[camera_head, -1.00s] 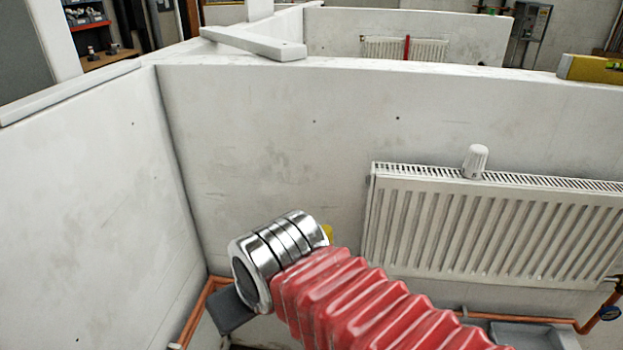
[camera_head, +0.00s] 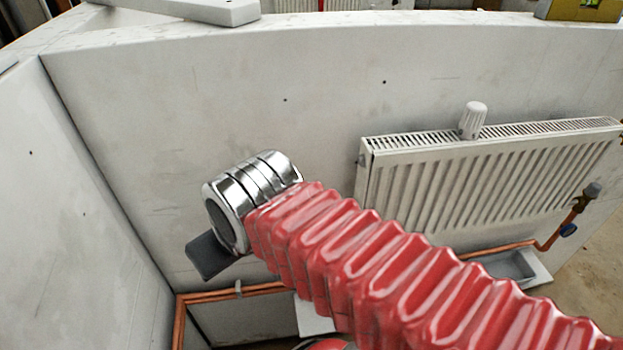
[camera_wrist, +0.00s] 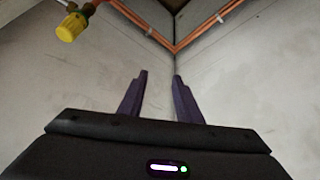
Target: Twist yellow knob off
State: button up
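The yellow knob (camera_wrist: 70,27) shows at the upper left of the wrist view, fixed to a brass valve body (camera_wrist: 85,9) on the pipework. In the head view now it is hidden behind my arm. My gripper (camera_wrist: 159,74) is open and empty, its two dark fingers apart, facing the wall corner. The knob lies off to the left of the fingers and apart from them. In the head view the gripper's fingers are not clear; only a dark grey part shows beside the silver joint of my arm.
A white radiator (camera_head: 480,180) hangs on the back wall to the right, with a white cap (camera_head: 473,120) on top. Copper pipes (camera_wrist: 190,40) run along the walls and meet in the corner. A grey tray (camera_head: 510,265) lies below the radiator.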

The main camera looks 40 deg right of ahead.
jog(key=shift+o, duration=0.4)
jog(key=shift+o, duration=1.4)
jog(key=shift+w+d+r, duration=0.1)
jog(key=shift+w+d, duration=0.1)
jog(key=shift+o, duration=1.2)
jog(key=w+d+m+g+h, duration=0.1)
jog(key=w+d+m+g, duration=0.1)
jog(key=d, duration=0.7)
jog(key=shift+w+d+m, duration=0.3)
jog(key=shift+w+m, duration=0.15)
jog(key=shift+m, duration=0.65)
jog(key=d+f+m+g, duration=0.1)
jog(key=d+m, duration=0.3)
jog(key=d, duration=0.8)
jog(key=shift+d+m+g, duration=0.15)
jog(key=shift+m+g, duration=0.25)
jog(key=shift+g, duration=0.4)
jog(key=f, duration=0.9)
jog(key=w+d+f, duration=0.1)
jog(key=f, duration=0.3)
jog(key=shift+f, duration=0.35)
